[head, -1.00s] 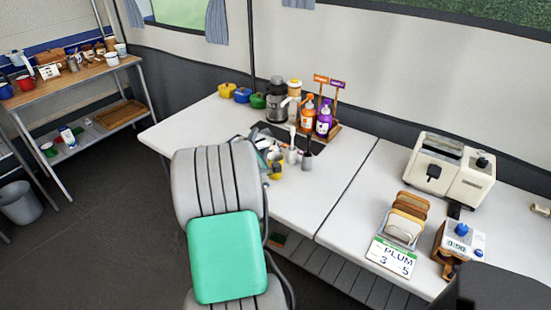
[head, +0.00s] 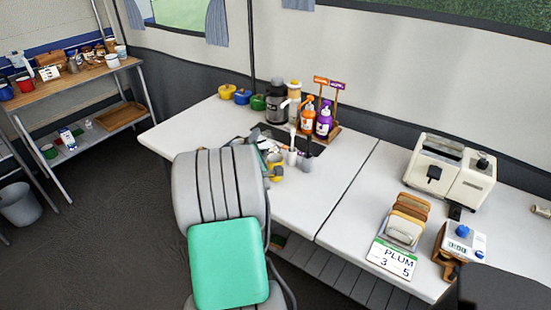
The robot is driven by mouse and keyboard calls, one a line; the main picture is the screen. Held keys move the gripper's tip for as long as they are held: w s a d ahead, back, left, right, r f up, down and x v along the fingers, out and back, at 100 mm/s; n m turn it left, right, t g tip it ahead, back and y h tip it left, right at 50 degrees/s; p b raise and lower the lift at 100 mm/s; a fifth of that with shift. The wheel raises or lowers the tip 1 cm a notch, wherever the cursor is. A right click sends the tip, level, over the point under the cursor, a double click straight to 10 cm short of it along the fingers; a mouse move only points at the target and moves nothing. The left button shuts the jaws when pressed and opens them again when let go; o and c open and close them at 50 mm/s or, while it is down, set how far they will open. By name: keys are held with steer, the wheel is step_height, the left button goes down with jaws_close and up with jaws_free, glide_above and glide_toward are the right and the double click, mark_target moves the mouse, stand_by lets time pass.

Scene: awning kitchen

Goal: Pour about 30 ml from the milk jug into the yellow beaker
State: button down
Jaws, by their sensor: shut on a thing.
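I cannot make out the milk jug for certain. The level inside the yellow beaker is too small to tell.
Behind the cup are a dark flask (head: 277,100), an orange bottle (head: 307,115) and a purple bottle (head: 324,121). A toaster (head: 440,165) and toast rack (head: 405,220) stand right.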

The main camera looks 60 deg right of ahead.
steer(key=shift+r+m, duration=0.25)
steer(key=shift+m, duration=0.05)
steer(key=shift+w, duration=0.25)
stand_by(0.4)
steer(key=shift+s+d, duration=0.1)
steer(key=shift+s, duration=0.1)
stand_by(0.4)
steer(key=shift+w+a+f+m+b, duration=0.2)
steer(key=shift+w+a+m+b, duration=0.1)
steer(key=shift+w+m, duration=0.2)
stand_by(0.6)
steer(key=shift+f+m, duration=0.2)
steer(key=shift+m, duration=0.1)
stand_by(0.5)
